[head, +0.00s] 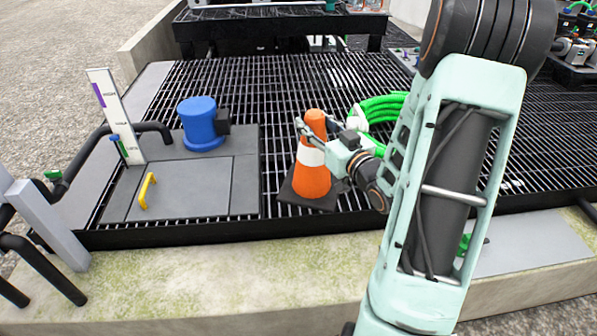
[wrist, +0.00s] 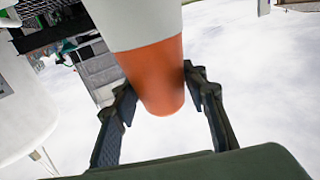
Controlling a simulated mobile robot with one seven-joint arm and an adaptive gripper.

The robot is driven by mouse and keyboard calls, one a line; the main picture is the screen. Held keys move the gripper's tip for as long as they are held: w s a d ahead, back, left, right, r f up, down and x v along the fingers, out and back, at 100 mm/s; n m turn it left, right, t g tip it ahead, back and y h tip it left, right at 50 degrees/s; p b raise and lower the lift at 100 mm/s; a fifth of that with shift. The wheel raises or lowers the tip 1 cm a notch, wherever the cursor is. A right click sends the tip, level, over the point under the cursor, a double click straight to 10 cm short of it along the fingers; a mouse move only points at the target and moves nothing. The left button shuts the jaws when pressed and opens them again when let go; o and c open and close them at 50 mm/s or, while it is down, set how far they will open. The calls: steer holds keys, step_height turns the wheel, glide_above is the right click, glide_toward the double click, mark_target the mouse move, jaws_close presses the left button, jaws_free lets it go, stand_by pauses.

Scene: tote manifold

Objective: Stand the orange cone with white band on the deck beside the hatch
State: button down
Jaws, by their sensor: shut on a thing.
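The orange cone with a white band (head: 312,180) is upright, its dark square base at or just above the black grated deck (head: 270,85); I cannot tell if it touches. It is just right of the grey hatch (head: 200,190), which has a yellow handle (head: 148,190). My gripper (head: 315,128) is shut on the cone near its top, from the right. In the wrist view the cone's orange tip (wrist: 160,85) lies between the two fingers (wrist: 160,105). The cone's base is out of the wrist view.
A blue capped cylinder (head: 202,125) stands at the hatch's back edge. A white marker board (head: 115,115) and black pipes are at the left. A coiled green hose (head: 382,107) lies behind my gripper. A concrete ledge (head: 220,280) runs along the front.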

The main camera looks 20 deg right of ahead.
steer(key=w+d+f+b, duration=0.3)
steer(key=w+f+b, duration=0.2)
steer(key=w+f, duration=0.7)
steer(key=shift+w+f+b, duration=0.3)
steer(key=shift+w+f, duration=0.05)
steer(key=shift+w, duration=0.55)
steer(key=shift+d, duration=0.1)
steer(key=shift+f, duration=0.15)
steer(key=c, duration=1.2)
jaws_free()
